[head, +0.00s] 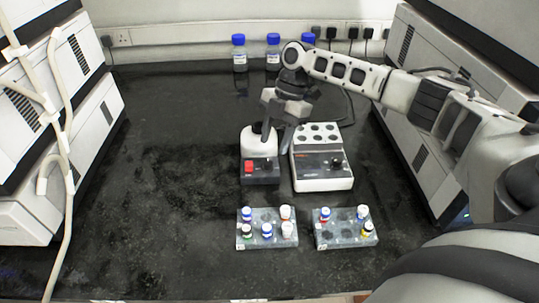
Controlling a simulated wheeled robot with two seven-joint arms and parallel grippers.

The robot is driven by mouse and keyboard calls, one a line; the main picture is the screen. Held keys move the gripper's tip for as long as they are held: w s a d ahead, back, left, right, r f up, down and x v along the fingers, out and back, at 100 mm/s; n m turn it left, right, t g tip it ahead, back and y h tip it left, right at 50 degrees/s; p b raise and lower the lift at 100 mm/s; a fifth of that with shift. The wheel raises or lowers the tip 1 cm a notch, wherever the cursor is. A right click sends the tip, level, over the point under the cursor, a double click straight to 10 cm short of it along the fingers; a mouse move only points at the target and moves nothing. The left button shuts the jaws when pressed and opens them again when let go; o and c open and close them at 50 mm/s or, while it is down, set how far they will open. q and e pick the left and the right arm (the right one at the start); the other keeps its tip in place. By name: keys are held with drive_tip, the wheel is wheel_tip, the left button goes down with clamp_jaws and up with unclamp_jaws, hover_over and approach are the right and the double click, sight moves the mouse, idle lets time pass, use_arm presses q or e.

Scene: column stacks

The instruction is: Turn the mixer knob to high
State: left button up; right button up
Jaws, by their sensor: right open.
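The mixer (259,143) is a small white-topped unit with a dark front panel, standing mid-counter. A red switch (249,167) sits on the left of its panel. The mixer's knob (268,163) seems to be the small dark shape on the right of that panel; its setting is too small to read. My right gripper (275,140) reaches in from the upper right and points down, open, over the mixer's right side. Its fingers overlap the mixer's right edge in the picture; I cannot tell whether they touch it. My left gripper is not in view.
A white block unit (322,184) with round wells and its own black knob (337,162) stands right of the mixer. Two vial racks (267,241) (345,239) lie in front. Blue-capped bottles (239,54) stand behind. The counter at left is clear.

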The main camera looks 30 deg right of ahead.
sight(268, 162)
drive_tip(key=x, duration=0.5)
drive_tip(key=shift+f, duration=0.35)
clamp_jaws()
